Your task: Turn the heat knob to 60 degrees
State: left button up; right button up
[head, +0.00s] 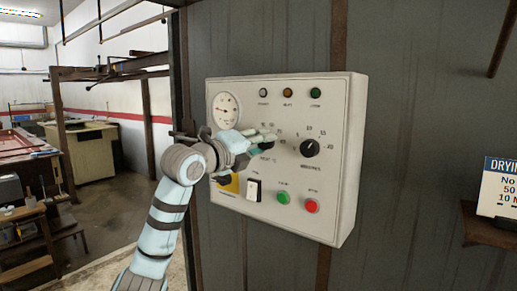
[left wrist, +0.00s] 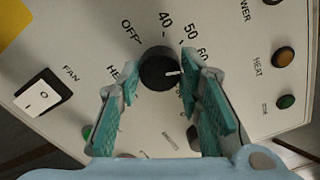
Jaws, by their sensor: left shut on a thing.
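The heat knob (left wrist: 158,70) is a round black knob with a white pointer line, on a pale control panel (head: 339,95). In the left wrist view its pointer points right, close to the 60 mark and toward the right finger. I cannot read its exact setting. The scale around it shows OFF, 40, 50 and 60; beyond 60 the finger hides it. My left gripper (head: 266,141) is at the panel, its teal fingers on either side of the knob, shut on it. My right gripper is not in view.
A second black knob (head: 310,148) sits to the right on the panel. Below are a fan rocker switch (head: 253,190), a green button (head: 283,197) and a red button (head: 312,206). A round gauge (head: 226,110) and several lamps are above. A shelf with a sign (head: 497,188) is at right.

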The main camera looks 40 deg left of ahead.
pick_arm(q)
jog(key=shift+n, duration=0.4)
jog(key=o, duration=1.2)
jog(key=shift+c, duration=0.2)
jog(key=s, duration=0.7)
jog(key=shift+s+d, duration=0.15)
jog(key=shift+s, duration=0.05)
